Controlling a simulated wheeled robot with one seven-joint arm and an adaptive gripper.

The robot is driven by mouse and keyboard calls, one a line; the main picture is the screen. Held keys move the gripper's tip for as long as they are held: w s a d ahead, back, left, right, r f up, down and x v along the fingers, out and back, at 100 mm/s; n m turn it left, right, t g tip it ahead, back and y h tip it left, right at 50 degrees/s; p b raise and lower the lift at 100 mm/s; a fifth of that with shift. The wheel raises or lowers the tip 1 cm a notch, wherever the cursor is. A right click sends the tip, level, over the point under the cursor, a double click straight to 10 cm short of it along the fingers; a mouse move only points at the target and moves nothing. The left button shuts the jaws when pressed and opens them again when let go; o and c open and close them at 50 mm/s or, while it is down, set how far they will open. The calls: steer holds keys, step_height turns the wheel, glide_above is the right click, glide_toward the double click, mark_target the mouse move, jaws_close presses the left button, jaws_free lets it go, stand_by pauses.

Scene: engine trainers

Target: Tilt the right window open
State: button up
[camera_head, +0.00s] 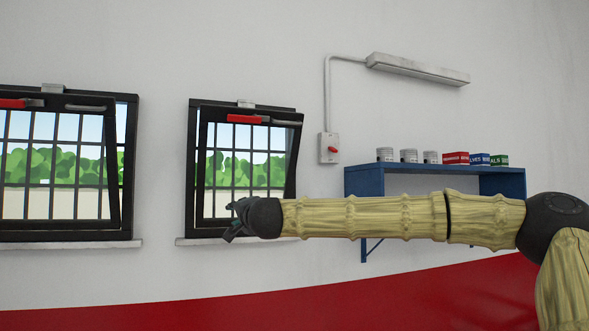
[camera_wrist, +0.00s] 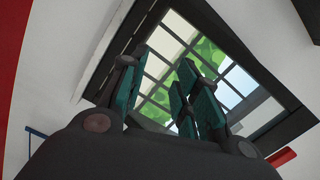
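The right window (camera_head: 192,165) has a dark frame, and its barred inner sash (camera_head: 296,150) leans inward at the top, apart from the frame there. A red handle (camera_head: 246,118) lies level on the sash's top rail. My gripper (camera_head: 232,222) is in front of the window's lower part, near the sill, well below the handle. The wrist view shows its teal-padded fingers (camera_wrist: 155,100) spread with an empty gap, and the barred window (camera_wrist: 190,65) beyond. Whether a finger touches the window cannot be told.
The left window (camera_head: 60,234) has a similar inward-leaning sash with a red handle (camera_head: 14,103). A blue shelf (camera_head: 360,185) with cans and boxes is on the wall at right, behind my arm. A switch box (camera_head: 328,148) and lamp (camera_head: 418,69) are above.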

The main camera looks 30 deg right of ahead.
steer(key=s+d+r+m, duration=0.1)
steer(key=s+d+r, duration=0.1)
steer(key=r, duration=0.3)
steer(key=s+d+r+m+t+h, duration=0.1)
steer(key=s+d+r, duration=0.1)
steer(key=d+r, duration=0.15)
steer(key=s+d+r+m, duration=0.1)
steer(key=s+d+r, duration=0.1)
steer(key=r, duration=0.3)
steer(key=m+t+h+p, duration=0.1)
steer(key=m+h, duration=0.1)
glide_toward(295, 124)
steer(key=shift+y, duration=0.4)
steer(key=p+x, duration=0.1)
steer(key=x, duration=0.4)
steer(key=p+x, duration=0.2)
steer(key=x, duration=0.3)
steer(key=shift+w+d+r+p, duration=0.2)
steer(key=shift+d+r+p, duration=0.05)
steer(key=shift+d+p, duration=0.05)
steer(key=shift+f, duration=0.1)
jaws_close()
